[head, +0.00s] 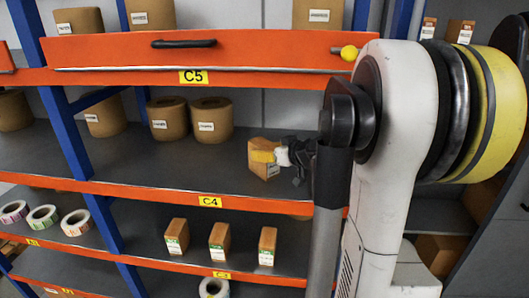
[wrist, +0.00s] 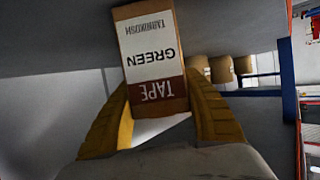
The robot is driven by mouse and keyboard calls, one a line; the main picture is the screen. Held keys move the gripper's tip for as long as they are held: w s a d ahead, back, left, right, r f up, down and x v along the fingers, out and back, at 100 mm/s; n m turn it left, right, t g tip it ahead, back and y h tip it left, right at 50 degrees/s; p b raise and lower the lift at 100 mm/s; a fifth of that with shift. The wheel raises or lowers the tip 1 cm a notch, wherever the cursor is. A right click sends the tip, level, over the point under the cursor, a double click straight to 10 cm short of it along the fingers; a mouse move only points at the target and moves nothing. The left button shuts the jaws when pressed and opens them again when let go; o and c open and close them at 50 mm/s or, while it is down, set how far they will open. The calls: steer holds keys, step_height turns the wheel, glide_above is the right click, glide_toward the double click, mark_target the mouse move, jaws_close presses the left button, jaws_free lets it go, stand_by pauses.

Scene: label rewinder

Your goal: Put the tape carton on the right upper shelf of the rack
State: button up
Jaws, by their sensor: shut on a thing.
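The tape carton (head: 260,166) is a small brown box. In the wrist view the carton (wrist: 150,58) has a white label reading "TAPE GREEN", upside down. My gripper (head: 280,157) is shut on it, with yellow fingers on both sides in the wrist view. In the head view the carton is at the right part of the C4 shelf (head: 190,165), near its front edge and slightly tilted. I cannot tell whether it touches the shelf. The rack (head: 75,160) has blue posts and orange beams. My arm hides the rack's right part.
Above is the orange C5 front (head: 120,52) with a black handle. Several cartons (head: 219,242) stand on the C3 shelf below. Label rolls (head: 42,217) lie at the lower left. The C4 shelf's middle is clear.

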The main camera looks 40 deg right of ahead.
steer(key=shift+f, duration=0.15)
steer(key=o, duration=1.4)
steer(key=shift+c, duration=0.2)
steer(key=shift+r, duration=0.25)
steer(key=d+v, duration=0.1)
steer(key=v, duration=1.1)
steer(key=w+a+f+g+y, duration=0.2)
steer(key=a+f, duration=0.1)
steer(key=a, duration=1.1)
steer(key=s+a+f+g, duration=0.1)
steer(key=s+a+f, duration=0.1)
steer(key=a, duration=0.4)
steer(key=s+a+f+g, duration=0.1)
steer(key=s+a+g, duration=0.1)
steer(key=s+a, duration=0.3)
steer(key=s+a+f+n+g, duration=0.1)
steer(key=s+a, duration=0.3)
steer(key=a, duration=0.5)
steer(key=shift+f+h, duration=0.4)
steer(key=shift+f, duration=0.45)
